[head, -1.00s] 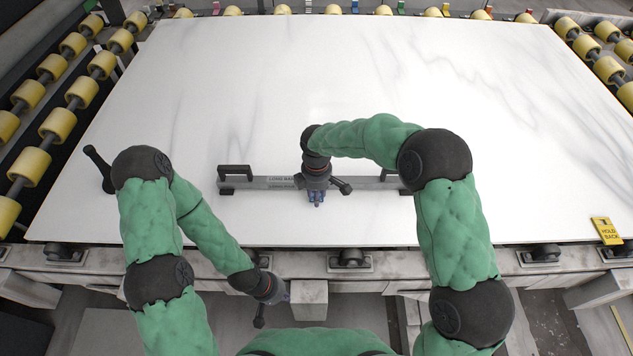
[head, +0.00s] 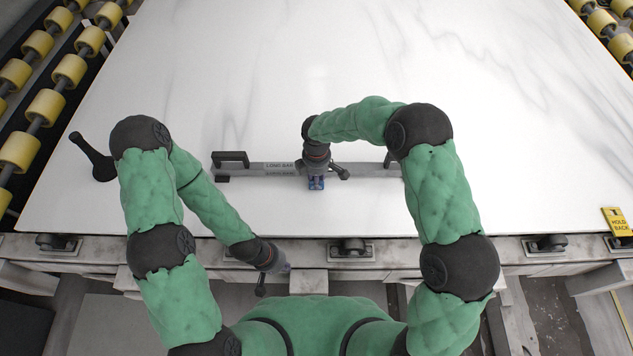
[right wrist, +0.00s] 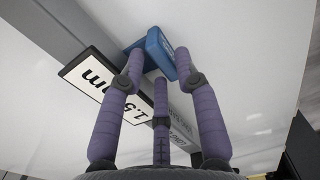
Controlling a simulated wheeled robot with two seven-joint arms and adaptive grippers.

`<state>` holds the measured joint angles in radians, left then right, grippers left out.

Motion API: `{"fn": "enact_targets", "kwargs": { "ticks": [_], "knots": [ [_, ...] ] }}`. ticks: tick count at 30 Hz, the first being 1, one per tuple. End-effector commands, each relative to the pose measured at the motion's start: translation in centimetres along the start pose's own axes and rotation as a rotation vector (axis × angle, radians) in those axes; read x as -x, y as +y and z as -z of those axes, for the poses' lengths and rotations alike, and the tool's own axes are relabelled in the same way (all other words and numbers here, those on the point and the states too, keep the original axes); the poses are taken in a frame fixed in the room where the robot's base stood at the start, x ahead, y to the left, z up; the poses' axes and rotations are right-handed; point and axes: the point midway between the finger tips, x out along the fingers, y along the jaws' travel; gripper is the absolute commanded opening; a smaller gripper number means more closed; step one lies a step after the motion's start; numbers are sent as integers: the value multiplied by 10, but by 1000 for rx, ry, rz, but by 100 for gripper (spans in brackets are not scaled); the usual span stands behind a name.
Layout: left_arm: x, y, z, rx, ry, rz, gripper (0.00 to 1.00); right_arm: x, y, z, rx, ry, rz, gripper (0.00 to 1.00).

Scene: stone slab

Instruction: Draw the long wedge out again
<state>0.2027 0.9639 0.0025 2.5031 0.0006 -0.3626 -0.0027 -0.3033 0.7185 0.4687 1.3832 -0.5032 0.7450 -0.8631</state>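A blue wedge (head: 317,184) sits at the front side of the long bar (head: 279,168), which lies flat on the white slab. In the right wrist view the blue wedge (right wrist: 161,52) lies at the fingertips of my right gripper (right wrist: 160,62), beside a "1.5 mm" label (right wrist: 100,82). One purple finger is on each side of it and a third is below. Whether they press on it is not clear. In the head view my right gripper (head: 316,172) is above the bar. My left gripper (head: 281,266) hangs at the slab's front edge, away from the wedge; its fingers are barely visible.
The white marbled slab (head: 480,120) is mostly clear. The bar has a black handle (head: 231,157) at its left end. A black lever-like piece (head: 98,163) stands at the slab's left. A yellow "HOLD BACK" sign (head: 615,221) is at the front right. Yellow rollers (head: 70,70) line the sides.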

Motion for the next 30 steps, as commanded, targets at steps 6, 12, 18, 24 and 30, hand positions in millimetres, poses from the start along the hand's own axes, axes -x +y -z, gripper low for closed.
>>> {"fn": "enact_targets", "kwargs": {
  "ticks": [6, 12, 18, 24, 30],
  "knots": [
    [-4, -1, 0, 0, 0, 0, 0, -21, 0, 0, -1, 0, 1, 33],
    [-4, -1, 0, 0, 0, 0, 0, -24, 0, 0, -1, 0, 0, 33],
    [-4, -1, 0, 0, 0, 0, 0, -24, 0, 0, -1, 0, 0, 21],
    [-4, -1, 0, 0, 0, 0, 0, -24, 0, 0, -1, 0, 0, 0],
    [-3, -1, 0, 0, 0, 0, 0, -23, -10, 0, 1, -2, 1, 0]
  ]
}}
